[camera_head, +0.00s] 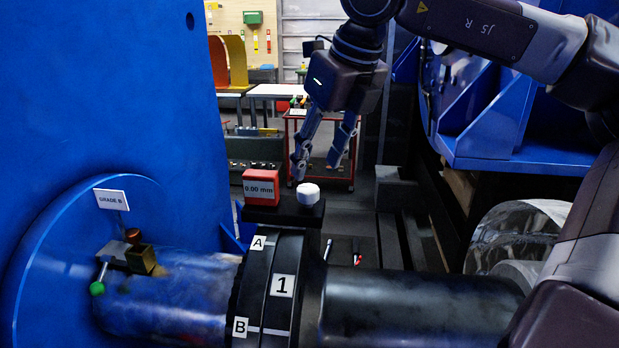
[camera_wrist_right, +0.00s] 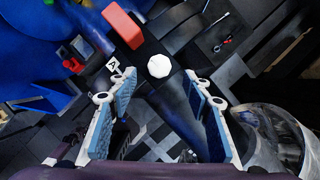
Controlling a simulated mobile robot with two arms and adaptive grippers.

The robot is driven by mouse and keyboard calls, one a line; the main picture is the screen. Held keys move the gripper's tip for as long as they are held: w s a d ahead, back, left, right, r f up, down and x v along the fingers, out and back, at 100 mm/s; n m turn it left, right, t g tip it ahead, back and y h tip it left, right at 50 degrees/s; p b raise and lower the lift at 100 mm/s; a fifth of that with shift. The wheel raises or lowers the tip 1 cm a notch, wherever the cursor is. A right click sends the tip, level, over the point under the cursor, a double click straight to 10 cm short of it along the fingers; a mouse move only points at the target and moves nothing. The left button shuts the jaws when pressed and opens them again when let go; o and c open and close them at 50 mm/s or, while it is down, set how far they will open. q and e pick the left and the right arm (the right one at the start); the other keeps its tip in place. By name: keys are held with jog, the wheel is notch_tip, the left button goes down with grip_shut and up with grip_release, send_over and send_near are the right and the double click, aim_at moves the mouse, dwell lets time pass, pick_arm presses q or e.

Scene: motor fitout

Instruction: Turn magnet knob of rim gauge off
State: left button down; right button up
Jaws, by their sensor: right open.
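The rim gauge has a red box with a display reading 0.00 mm (camera_head: 261,187) and a white faceted knob (camera_head: 308,194) on a black base (camera_head: 285,214), on top of the black coupling. The knob also shows in the right wrist view (camera_wrist_right: 159,66), with the red box (camera_wrist_right: 122,26) beyond it to the left. My right gripper (camera_head: 317,172) is open, just above the knob and pointing down. In the wrist view, the open fingers (camera_wrist_right: 160,85) lie to either side of the knob's line, with nothing between them. My left gripper is not in view.
The black coupling (camera_head: 312,285) carries labels A, B and 1. A shaft runs left to a blue flange with a GRADE B sign (camera_head: 111,199). A small brass block (camera_head: 141,259) and green-tipped lever (camera_head: 97,288) sit there. Blue machinery stands at right.

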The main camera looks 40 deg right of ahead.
aim_at(309, 187)
jog(key=p+x, duration=0.1)
jog(key=x, duration=0.5)
jog(key=shift+w+f, duration=0.1)
jog(key=shift+f, duration=0.1)
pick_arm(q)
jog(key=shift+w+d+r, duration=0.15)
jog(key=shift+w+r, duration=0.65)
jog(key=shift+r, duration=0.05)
pick_arm(e)
jog(key=c, duration=1.1)
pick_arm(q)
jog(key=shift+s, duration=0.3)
